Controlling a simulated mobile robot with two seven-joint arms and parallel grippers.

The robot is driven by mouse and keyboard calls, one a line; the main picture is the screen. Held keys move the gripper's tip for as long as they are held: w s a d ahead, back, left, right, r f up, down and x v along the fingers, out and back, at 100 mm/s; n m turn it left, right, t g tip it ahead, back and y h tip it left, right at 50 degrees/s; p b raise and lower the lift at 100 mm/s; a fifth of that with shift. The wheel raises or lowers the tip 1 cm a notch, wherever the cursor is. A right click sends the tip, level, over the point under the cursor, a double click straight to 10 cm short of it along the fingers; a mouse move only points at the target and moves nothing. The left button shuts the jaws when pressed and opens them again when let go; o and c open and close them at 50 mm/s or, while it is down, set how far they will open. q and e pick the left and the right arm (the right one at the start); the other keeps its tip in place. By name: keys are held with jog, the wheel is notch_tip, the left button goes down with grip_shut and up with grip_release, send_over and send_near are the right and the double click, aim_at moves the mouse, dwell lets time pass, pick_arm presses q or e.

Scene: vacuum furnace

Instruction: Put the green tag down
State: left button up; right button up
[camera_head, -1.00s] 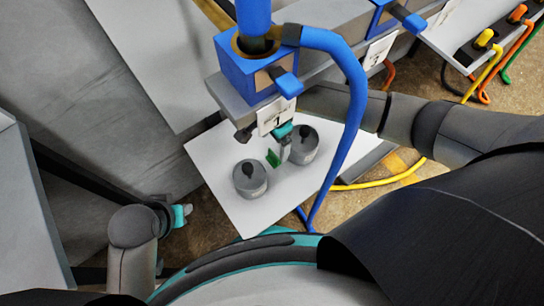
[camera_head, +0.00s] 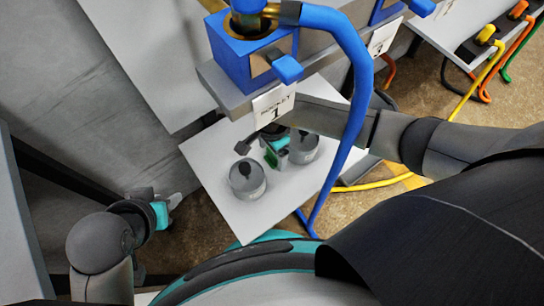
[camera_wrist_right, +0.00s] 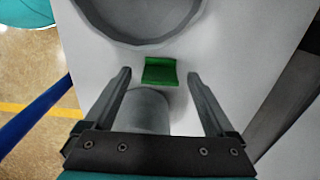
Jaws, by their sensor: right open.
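The green tag (camera_head: 271,158) is at the white board (camera_head: 215,165), between two grey round pots. In the right wrist view the green tag (camera_wrist_right: 160,71) appears against the white surface, beside a large grey round pot (camera_wrist_right: 140,18). My right gripper (camera_head: 279,147) is open, with its fingertips (camera_wrist_right: 159,76) on either side of the tag and a gap showing at each side. I cannot tell whether the tag's whole underside touches the board. My left gripper (camera_head: 168,207) is at the lower left, away from the board; its jaws are too small to read.
One grey pot (camera_head: 247,181) stands left of the tag and another (camera_head: 303,148) right of it. A blue block (camera_head: 250,58) with a label reading 1 (camera_head: 272,106) overhangs the board's back. A blue hose (camera_head: 357,95) hangs down at the right.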

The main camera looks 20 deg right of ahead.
jog(key=c, duration=1.4)
jog(key=shift+r, duration=0.1)
